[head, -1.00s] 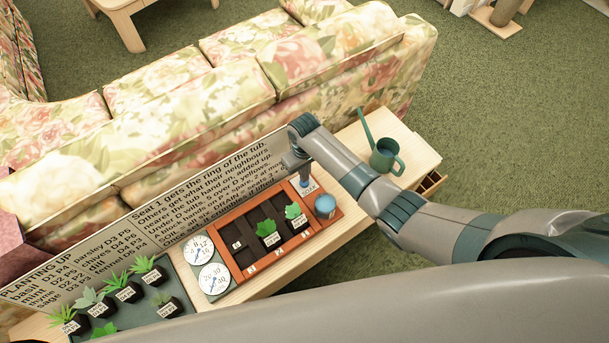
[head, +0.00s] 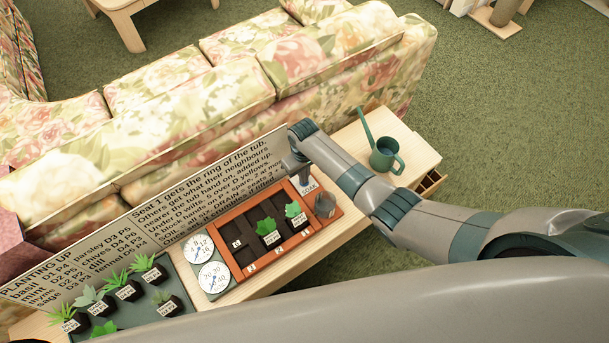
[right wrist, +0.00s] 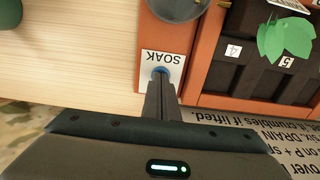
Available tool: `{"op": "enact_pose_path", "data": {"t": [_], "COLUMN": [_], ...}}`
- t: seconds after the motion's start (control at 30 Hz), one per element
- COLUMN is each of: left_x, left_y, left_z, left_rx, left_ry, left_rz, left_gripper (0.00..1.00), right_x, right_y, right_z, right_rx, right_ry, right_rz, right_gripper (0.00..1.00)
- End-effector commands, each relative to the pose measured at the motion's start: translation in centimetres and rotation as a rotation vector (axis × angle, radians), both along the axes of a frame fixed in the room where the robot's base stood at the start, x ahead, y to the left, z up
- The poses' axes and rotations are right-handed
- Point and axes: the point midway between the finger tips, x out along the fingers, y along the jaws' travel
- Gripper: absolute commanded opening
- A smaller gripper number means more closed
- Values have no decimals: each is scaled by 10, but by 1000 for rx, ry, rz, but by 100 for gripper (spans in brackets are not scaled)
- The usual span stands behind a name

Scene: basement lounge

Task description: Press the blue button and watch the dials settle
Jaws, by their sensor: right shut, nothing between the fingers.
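The blue button (right wrist: 160,70) sits beside the "SOAK" label (right wrist: 163,58) on the planter's orange-brown frame. My right gripper (right wrist: 161,84) is shut and empty. Its fingertips are at the button and cover part of it; they look in contact, but how far the button is pressed cannot be seen. In the head view the right gripper (head: 303,182) points down at the planter's far right corner. Two white dials, an upper one (head: 198,248) and a lower one (head: 214,278), stand at the planter's left end; their needles are too small to read surely. My left gripper is not in view.
The planter (head: 240,270) holds two potted plants in dark seats. A small round cup (head: 325,206) is on its right end. A green watering can (head: 384,155) stands right of the arm. Potted herbs (head: 125,290) stand at left. A text board (head: 150,220) lines the back.

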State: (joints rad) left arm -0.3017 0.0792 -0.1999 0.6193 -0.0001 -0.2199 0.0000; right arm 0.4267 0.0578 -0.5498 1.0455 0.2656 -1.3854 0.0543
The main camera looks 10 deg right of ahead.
Motion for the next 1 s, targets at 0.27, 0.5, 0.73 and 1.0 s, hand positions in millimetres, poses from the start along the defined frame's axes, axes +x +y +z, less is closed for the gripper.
{"op": "enact_pose_path", "data": {"t": [0.27,0.5,0.73,1.0], "left_x": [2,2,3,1], "left_y": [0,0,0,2], "left_z": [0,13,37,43], "left_rx": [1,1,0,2], "left_ry": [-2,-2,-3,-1], "left_rz": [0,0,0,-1], "left_gripper": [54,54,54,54], "right_x": [-11,-10,-3,2], "right_y": [-2,-4,-7,-8], "right_z": [-9,4,31,65], "right_rx": [-5,-5,-3,0], "right_ry": [23,23,12,2], "right_rz": [0,-1,-3,-2], "right_gripper": [0,0,0,0]}}
